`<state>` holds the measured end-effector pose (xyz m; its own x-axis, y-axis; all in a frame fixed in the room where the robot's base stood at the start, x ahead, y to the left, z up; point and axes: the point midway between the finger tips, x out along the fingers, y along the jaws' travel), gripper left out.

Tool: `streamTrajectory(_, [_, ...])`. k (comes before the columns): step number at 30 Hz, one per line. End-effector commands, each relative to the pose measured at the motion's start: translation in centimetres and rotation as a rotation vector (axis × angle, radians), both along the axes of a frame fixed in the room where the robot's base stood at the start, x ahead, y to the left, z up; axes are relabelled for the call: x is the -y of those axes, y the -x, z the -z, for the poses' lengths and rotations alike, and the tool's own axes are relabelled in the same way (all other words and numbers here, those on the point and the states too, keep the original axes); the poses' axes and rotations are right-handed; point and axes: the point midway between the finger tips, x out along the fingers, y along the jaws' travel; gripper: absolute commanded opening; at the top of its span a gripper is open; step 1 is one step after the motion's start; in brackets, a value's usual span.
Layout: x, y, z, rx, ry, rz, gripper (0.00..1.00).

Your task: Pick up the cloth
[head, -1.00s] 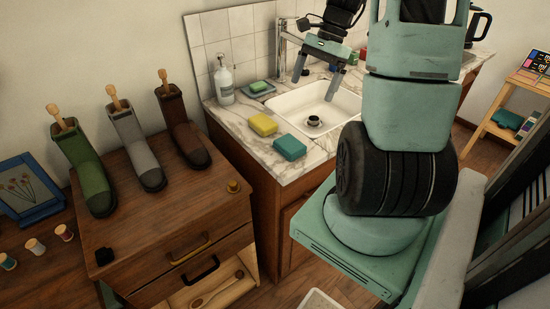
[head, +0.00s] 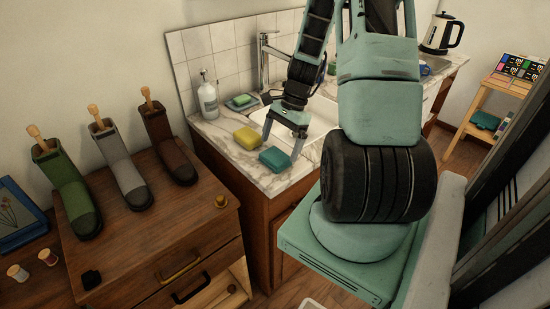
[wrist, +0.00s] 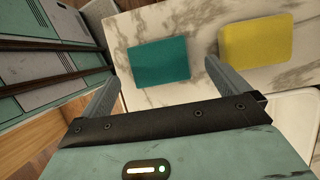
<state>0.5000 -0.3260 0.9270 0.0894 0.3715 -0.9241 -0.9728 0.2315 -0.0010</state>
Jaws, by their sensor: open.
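A teal, flat, rounded rectangle (head: 275,159) lies on the marble counter near its front edge. A similar yellow one (head: 247,138) lies behind it to the left. They look like folded cloths or sponges; I cannot tell which. My gripper (head: 283,138) is open and empty, pointing down over the counter close to both. In the wrist view the teal piece (wrist: 160,62) shows between the fingertips, nearer the left finger, and the yellow piece (wrist: 255,40) lies beyond the right finger. Both pieces are fully visible there, with no finger contact visible.
The sink (head: 322,112) is right of the gripper, with a faucet (head: 264,58) behind. A soap bottle (head: 208,97) and a dish with a green sponge (head: 242,99) stand at the back. A wooden cabinet with boots (head: 122,167) is at left. A teal item (head: 484,120) lies on the shelf at right.

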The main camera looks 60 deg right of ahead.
Motion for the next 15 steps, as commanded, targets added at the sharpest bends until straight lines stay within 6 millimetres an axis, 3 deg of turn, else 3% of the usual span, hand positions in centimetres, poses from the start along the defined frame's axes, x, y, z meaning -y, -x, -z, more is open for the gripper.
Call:
streamTrajectory(6, [-1.1,-0.3,2.7,-0.003,-0.004,0.001,1.00])
streamTrajectory(15, [-1.3,-0.4,3.2,0.000,-0.001,0.001,1.00])
